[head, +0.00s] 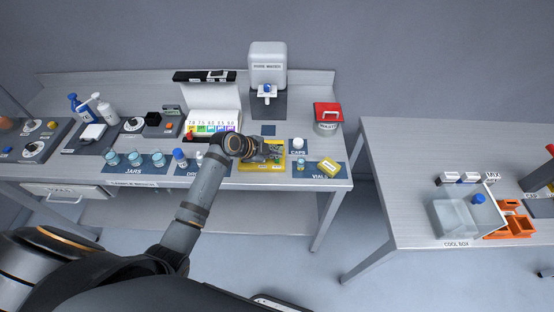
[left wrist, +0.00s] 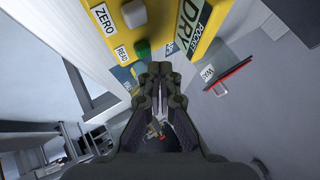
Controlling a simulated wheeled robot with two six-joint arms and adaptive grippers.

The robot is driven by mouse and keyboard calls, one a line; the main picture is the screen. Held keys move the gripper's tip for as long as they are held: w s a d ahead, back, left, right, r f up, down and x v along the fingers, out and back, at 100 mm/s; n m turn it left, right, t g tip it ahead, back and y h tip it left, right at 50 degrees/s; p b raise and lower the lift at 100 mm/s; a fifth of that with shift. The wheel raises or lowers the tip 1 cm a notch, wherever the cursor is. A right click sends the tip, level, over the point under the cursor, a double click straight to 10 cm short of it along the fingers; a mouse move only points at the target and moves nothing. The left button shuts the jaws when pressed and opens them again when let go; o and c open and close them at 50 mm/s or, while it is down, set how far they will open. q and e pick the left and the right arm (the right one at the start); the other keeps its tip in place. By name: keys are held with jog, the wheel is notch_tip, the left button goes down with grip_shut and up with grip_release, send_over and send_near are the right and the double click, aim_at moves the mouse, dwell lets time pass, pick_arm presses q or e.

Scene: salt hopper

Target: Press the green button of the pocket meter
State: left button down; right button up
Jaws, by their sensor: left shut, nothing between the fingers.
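The yellow pocket meter (head: 262,168) lies at the front of the left bench, partly hidden under my left gripper (head: 274,151). In the left wrist view the yellow meter body (left wrist: 205,50) fills the top, with "ZERO", "READ" and "POCKET" labels. Its green button (left wrist: 143,48) shows beside the "READ" label, and a pale button (left wrist: 134,13) sits near "ZERO". My left gripper's closed, empty fingertips (left wrist: 160,70) are close to the green button, just below and right of it in that picture. I cannot tell if they touch it. My right gripper is not in view.
Small jars (head: 135,158) stand to the left, and a waste bin (head: 327,118) with a red lid stands behind right. A floor gap separates the right table (head: 410,150).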

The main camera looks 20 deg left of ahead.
aim_at(275, 161)
pick_arm(q)
jog(key=shift+f+b, duration=0.35)
jog(key=shift+f, duration=0.1)
jog(key=shift+f+b, duration=0.45)
jog(key=shift+f, duration=0.1)
dwell(0.8)
jog(key=shift+r, duration=0.1)
jog(key=shift+r+p, duration=0.8)
jog(key=shift+r, duration=0.1)
notch_tip(275, 161, up, 5)
jog(key=p, duration=0.4)
